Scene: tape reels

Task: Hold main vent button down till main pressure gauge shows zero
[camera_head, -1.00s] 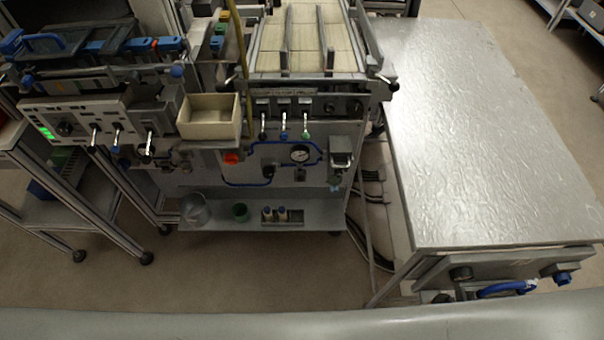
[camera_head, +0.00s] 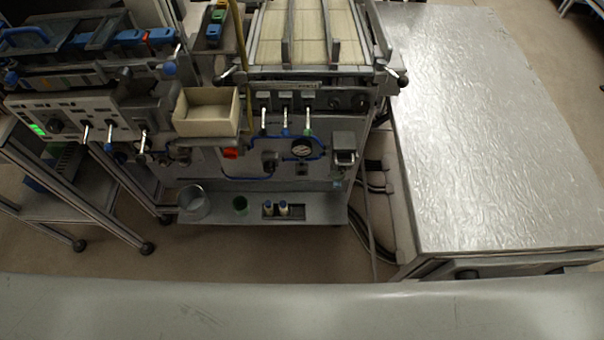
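A round white-faced gauge (camera_head: 302,147) sits on the front panel of the middle machine, joined to blue piping. Its needle is too small to read. A red-orange part (camera_head: 230,153) shows on the same panel, left of the gauge. A dark knob-like part (camera_head: 269,166) sits between them, lower down. I cannot tell which of these, if any, is the main vent button. Neither of my grippers is in view.
A cream bin (camera_head: 207,111) juts out left of the panel. A metal-topped table (camera_head: 490,130) stands right. A grey surface (camera_head: 300,305) crosses the front. Floor shows between them.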

